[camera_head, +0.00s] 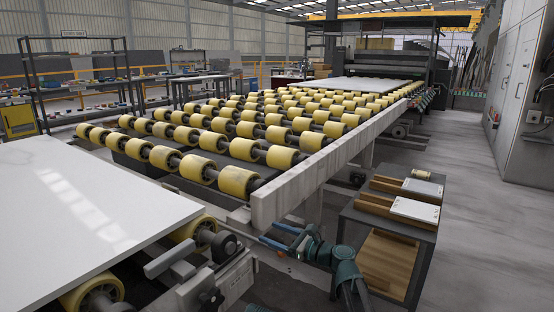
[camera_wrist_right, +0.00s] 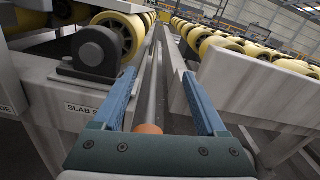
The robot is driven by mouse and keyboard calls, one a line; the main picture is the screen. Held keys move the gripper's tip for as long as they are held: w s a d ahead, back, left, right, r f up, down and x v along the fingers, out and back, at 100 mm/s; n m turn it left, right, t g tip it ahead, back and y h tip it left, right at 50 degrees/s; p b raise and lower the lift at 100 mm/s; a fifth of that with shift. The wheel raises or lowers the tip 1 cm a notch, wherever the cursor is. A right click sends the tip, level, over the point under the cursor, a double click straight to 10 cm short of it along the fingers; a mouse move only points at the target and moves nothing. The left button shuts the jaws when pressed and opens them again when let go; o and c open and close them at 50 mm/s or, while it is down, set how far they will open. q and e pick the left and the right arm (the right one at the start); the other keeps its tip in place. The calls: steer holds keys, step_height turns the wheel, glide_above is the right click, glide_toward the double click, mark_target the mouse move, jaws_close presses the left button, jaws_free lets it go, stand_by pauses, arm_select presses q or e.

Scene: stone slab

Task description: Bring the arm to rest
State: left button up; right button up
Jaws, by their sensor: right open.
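My right arm comes in from the bottom in the head view, and its teal gripper with blue fingers (camera_head: 268,232) is in the gap between the near slab conveyor and the far roller conveyor. In the right wrist view the two blue fingers (camera_wrist_right: 158,78) stand wide apart. No object is clasped between them. A grey rod with an orange-brown end (camera_wrist_right: 149,129) shows between the fingers; its distance is hard to tell. My left gripper is not in view.
The end beam (camera_head: 262,202) of the yellow-roller conveyor is close beyond the gripper. A white slab (camera_head: 85,205) lies on the near conveyor at left. A dark side table (camera_head: 388,232) with wooden trays stands at right. Bare floor (camera_head: 480,240) lies further right.

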steer(key=v, duration=1.3)
steer(key=shift+s+d, duration=0.2)
steer(key=shift+d, duration=0.05)
